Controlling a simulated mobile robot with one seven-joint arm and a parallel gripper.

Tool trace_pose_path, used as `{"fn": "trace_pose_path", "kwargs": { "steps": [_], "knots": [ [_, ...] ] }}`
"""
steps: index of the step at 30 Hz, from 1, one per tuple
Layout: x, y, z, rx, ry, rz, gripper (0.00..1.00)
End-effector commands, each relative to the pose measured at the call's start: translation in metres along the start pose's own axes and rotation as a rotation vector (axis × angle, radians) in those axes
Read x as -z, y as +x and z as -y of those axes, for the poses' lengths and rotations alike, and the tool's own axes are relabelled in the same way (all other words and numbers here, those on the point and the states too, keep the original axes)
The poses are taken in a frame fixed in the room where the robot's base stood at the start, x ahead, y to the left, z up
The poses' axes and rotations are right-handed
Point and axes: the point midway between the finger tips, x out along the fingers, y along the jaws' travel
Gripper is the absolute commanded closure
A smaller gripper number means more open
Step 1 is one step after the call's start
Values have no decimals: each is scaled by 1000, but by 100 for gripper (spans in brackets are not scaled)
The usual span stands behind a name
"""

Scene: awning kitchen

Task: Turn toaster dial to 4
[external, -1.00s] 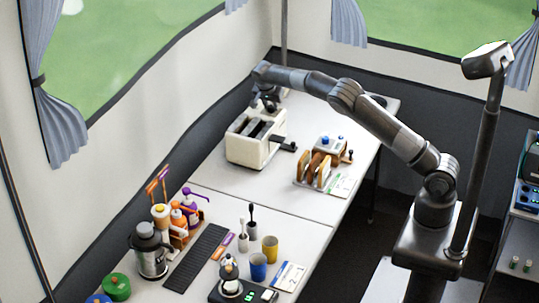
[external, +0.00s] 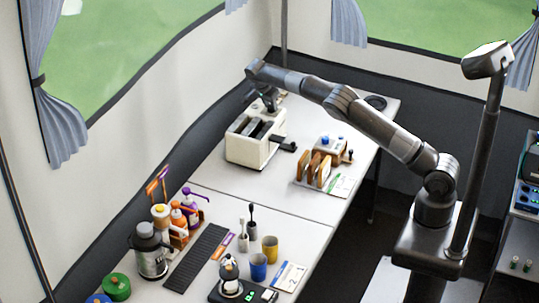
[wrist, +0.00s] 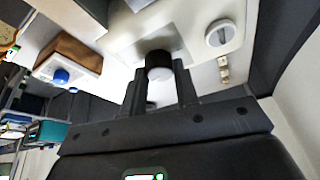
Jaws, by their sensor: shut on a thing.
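The cream toaster (external: 247,150) with dark slots stands on the far part of the white table in the external view. My gripper (external: 268,108) is at its far end, partly hidden behind the toaster. In the wrist view, my gripper (wrist: 160,82) has its two dark fingers on either side of a dark round knob with a grey end (wrist: 158,66). It is shut on this knob, on the pale toaster panel (wrist: 118,38). I cannot read any number or dial setting.
A wooden rack holding slices (external: 313,170) stands right of the toaster, close to its dark side lever (external: 286,146). Bottles, cups (external: 259,267) and a dark mat (external: 198,256) fill the near table. The wall is close on the left.

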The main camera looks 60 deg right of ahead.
Motion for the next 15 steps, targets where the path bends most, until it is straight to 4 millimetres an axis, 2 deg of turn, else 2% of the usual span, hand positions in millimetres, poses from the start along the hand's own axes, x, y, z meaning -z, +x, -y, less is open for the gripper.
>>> {"fn": "trace_pose_path", "kwargs": {
  "steps": [3, 4, 12, 15],
  "knots": [
    [-1, 1, 0, -2, -1, 2, 95],
    [-1, 1, 0, -2, -1, 2, 71],
    [-1, 1, 0, -1, -1, 1, 50],
    [0, 0, 0, 0, -1, 1, 50]
  ]
}}
